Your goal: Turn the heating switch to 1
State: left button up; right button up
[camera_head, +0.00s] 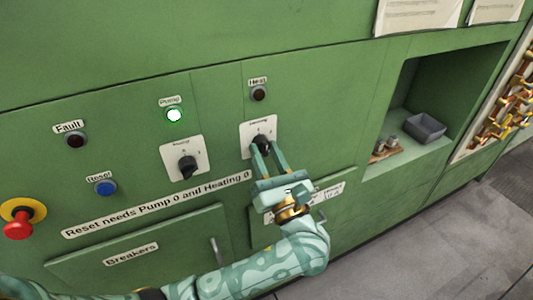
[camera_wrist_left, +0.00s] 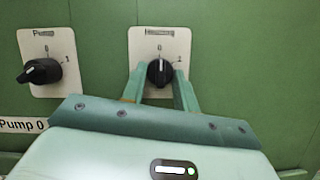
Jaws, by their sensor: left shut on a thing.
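The heating switch (camera_wrist_left: 160,73) is a black knob on a white plate marked 0 and 1. In the left wrist view its white pointer line points straight up at the 0. My left gripper (camera_wrist_left: 160,84) is shut on this knob, one finger on each side. In the head view the left gripper (camera_head: 262,148) reaches the heating switch (camera_head: 260,139) from below and partly covers it. The heat lamp (camera_head: 258,94) above it is dark. My right gripper is not in view.
The pump switch (camera_head: 187,165) is left of the heating switch, below a lit pump lamp (camera_head: 174,115). A blue reset button (camera_head: 105,188), a dark fault lamp (camera_head: 76,140) and a red emergency button (camera_head: 18,229) are farther left. A recess with a grey bin (camera_head: 425,127) is at right.

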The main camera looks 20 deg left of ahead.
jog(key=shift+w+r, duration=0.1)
pick_arm(q)
jog(key=shift+s+r+m+t+h+p, duration=0.15)
jog(key=shift+m+t+h+p, duration=0.15)
jog(key=shift+m+p, duration=0.6)
jog(key=m+h+p, duration=0.1)
jog(key=m+p, duration=0.3)
jog(key=m+h+p, duration=0.2)
jog(key=m+p, duration=0.2)
jog(key=m+t+h+p, duration=0.1)
jog(key=m+h+p, duration=0.1)
jog(key=m+p, duration=0.2)
jog(key=shift+s+a+r, duration=0.2)
jog(key=shift+a+r, duration=0.05)
jog(key=shift+r, duration=0.05)
jog(key=shift+f+m+h+p, duration=0.15)
jog(key=shift+m+h+p, duration=0.45)
jog(key=shift+m+p, duration=0.6)
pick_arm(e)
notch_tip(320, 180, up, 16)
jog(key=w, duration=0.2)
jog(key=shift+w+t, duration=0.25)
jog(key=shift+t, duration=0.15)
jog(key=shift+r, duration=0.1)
pick_arm(q)
jog(key=o, duration=1)
jog(key=shift+c, duration=0.2)
jog(key=shift+f, duration=0.15)
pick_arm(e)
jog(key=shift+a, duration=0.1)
